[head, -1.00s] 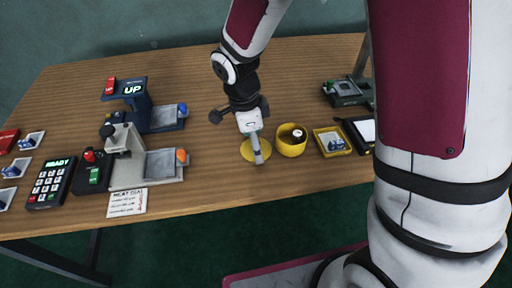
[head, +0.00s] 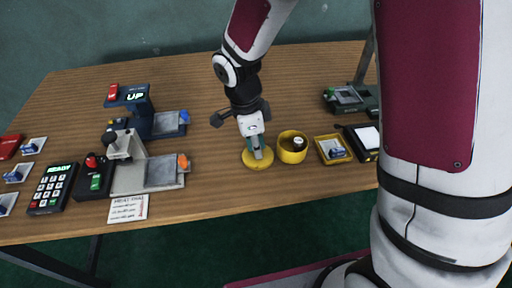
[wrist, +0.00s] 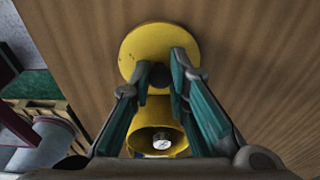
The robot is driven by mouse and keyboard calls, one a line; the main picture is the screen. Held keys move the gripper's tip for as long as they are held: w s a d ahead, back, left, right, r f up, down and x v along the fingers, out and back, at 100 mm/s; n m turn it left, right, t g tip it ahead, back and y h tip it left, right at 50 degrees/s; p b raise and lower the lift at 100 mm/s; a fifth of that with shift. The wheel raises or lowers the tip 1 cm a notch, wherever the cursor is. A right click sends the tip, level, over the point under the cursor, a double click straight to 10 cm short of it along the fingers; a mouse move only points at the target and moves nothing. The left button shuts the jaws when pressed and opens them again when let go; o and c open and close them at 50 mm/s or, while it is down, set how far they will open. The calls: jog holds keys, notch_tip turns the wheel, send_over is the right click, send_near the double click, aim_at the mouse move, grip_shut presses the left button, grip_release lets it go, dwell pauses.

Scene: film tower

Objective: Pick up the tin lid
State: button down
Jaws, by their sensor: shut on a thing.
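The tin lid (head: 258,163) is a flat yellow disc with a small dark knob, to the left of the open yellow tin (head: 292,147) on the wooden table. In the wrist view the lid (wrist: 146,42) is at the top, with its dark knob between my fingertips. My gripper (head: 257,150) points down over the lid and is shut on the knob; the wrist view also shows its fingers closed in on it (wrist: 160,76). The tin (wrist: 157,140) is below it in that view, with a pale round thing inside. I cannot tell whether the lid touches the table.
A yellow tray (head: 333,149) with a small blue item is right of the tin, beside a dark-framed box (head: 366,138). A grey press (head: 160,172), a blue press (head: 160,122) and a keypad (head: 50,188) are on the left. Bare tabletop lies behind my gripper.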

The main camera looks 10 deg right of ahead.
notch_tip(320, 180, up, 3)
jog(key=shift+s+f, duration=0.15)
jog(key=shift+f, duration=0.05)
jog(key=s, duration=0.4)
jog(key=s+d, duration=0.1)
jog(key=s, duration=0.3)
jog(key=s+r, duration=0.1)
jog(key=s, duration=0.4)
jog(key=shift+d+p, duration=0.35)
jog(key=shift+p, duration=0.05)
jog(key=shift+w+f+b, duration=0.15)
jog(key=shift+w+b, duration=0.05)
jog(key=shift+b, duration=1.55)
jog(key=shift+s+b, duration=0.15)
jog(key=shift+b, duration=0.45)
jog(key=s+b, duration=0.1)
jog(key=b, duration=0.1)
jog(key=s+b, duration=0.1)
jog(key=b, duration=0.1)
jog(key=shift+s+d+r+b, duration=0.1)
jog(key=shift+d+r+b, duration=0.05)
jog(key=shift+r+b, duration=0.2)
